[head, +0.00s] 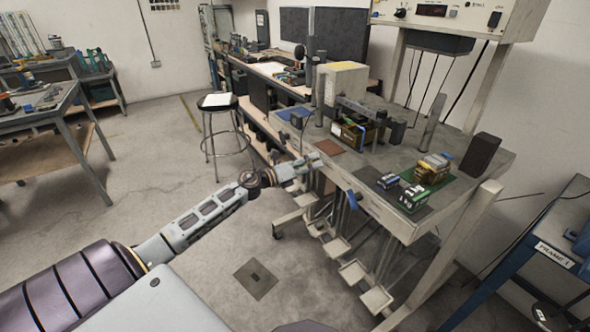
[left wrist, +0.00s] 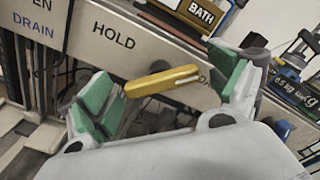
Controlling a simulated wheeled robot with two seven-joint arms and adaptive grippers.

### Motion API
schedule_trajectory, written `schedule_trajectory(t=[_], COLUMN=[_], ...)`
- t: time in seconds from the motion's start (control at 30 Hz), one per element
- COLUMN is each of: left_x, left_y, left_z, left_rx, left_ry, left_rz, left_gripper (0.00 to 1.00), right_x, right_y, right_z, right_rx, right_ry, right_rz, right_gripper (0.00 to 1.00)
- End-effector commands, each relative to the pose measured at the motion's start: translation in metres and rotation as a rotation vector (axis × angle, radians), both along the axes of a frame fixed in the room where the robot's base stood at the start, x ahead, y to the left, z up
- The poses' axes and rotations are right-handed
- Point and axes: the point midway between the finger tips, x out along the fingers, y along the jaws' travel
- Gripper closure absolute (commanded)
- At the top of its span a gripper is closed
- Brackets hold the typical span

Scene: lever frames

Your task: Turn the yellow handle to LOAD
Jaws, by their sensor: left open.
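The yellow handle (left wrist: 162,82) is a short bar in the middle of the left wrist view, tilted slightly up to the right, in front of a pale panel (left wrist: 140,42). The panel reads HOLD above the handle and DRAIN at far left; a cut-off word ending in EN is above DRAIN. No LOAD label can be read. My left gripper (left wrist: 168,78) is open, its green-padded fingers on either side of the handle; contact cannot be told. In the head view my left gripper (head: 303,163) is at the workbench's front edge, and the handle cannot be made out. My right gripper is not in view.
A BATH label (left wrist: 200,12) shows above the panel. A blue frame marked FRAME 1 (head: 553,254) stands right. A stool (head: 218,102) stands behind; floor at left is clear.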

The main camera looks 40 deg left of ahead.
Motion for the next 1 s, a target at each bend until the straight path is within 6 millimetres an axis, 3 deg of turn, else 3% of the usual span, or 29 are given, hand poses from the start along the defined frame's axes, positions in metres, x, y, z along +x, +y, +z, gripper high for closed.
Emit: schedule_trajectory(t=[1.0], left_x=[-0.058], left_y=[0.024], left_z=[-0.001], left_rx=[-0.002], left_ry=[0.001], left_rz=[0.001], left_gripper=[0.09], right_x=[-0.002], right_y=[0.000], right_z=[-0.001], right_rx=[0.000], right_ry=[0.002], right_rz=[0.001], right_gripper=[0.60])
